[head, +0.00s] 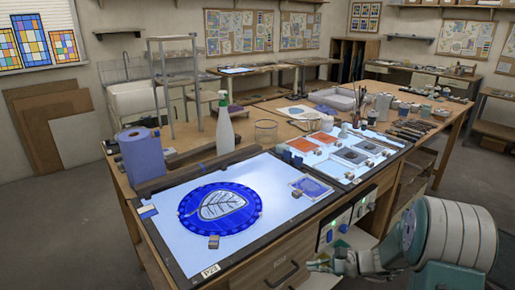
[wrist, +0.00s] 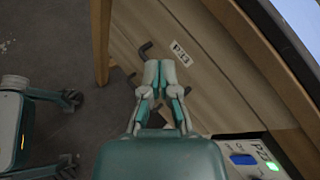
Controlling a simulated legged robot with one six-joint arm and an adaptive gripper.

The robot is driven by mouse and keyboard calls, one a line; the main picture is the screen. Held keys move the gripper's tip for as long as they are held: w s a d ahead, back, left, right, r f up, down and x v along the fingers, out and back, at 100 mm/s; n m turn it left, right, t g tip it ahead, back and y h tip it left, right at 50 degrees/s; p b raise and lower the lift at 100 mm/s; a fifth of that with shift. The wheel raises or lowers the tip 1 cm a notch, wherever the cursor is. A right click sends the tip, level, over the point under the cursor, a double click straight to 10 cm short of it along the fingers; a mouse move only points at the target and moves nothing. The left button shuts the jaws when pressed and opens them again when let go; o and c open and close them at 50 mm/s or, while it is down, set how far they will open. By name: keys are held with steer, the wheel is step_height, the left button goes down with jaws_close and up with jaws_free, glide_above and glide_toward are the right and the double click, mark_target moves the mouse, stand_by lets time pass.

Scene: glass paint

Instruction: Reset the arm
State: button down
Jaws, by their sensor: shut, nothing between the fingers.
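My gripper (wrist: 160,72) is shut and empty in the wrist view. It hangs in front of the wooden side of the workbench, below its top edge, near a white label (wrist: 182,50) and a dark handle (wrist: 145,49). In the head view my gripper (head: 318,265) is low at the right of centre, beside the bench front, with my arm running to the right. The arm is folded low, off the tabletop.
The bench carries a lit panel (head: 160,240) with a blue round glass piece (head: 190,222), a spray bottle (head: 224,130), a blue paper roll (head: 140,160) and several paint trays. A control box with a green light (wrist: 272,166) is on the bench front. Grey floor (head: 60,215) is clear at left.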

steer(key=s+a+r+n+g+h, duration=0.35)
steer(key=s+r+n+h, duration=0.35)
steer(key=s+r, duration=0.55)
steer(key=s+d+r+n+t+h, duration=0.1)
steer(key=s+r+n+t+h, duration=0.1)
steer(key=s, duration=0.4)
steer(key=s+d+r+n+t+h, duration=0.2)
steer(key=s+r+n+t+h, duration=0.1)
steer(key=s+n, duration=0.3)
steer(key=shift+s+r+n+h, duration=0.3)
steer(key=shift+s+r+h, duration=0.05)
steer(key=shift+r+h, duration=0.5)
steer(key=shift+d+t, duration=0.1)
steer(key=shift+t, duration=0.15)
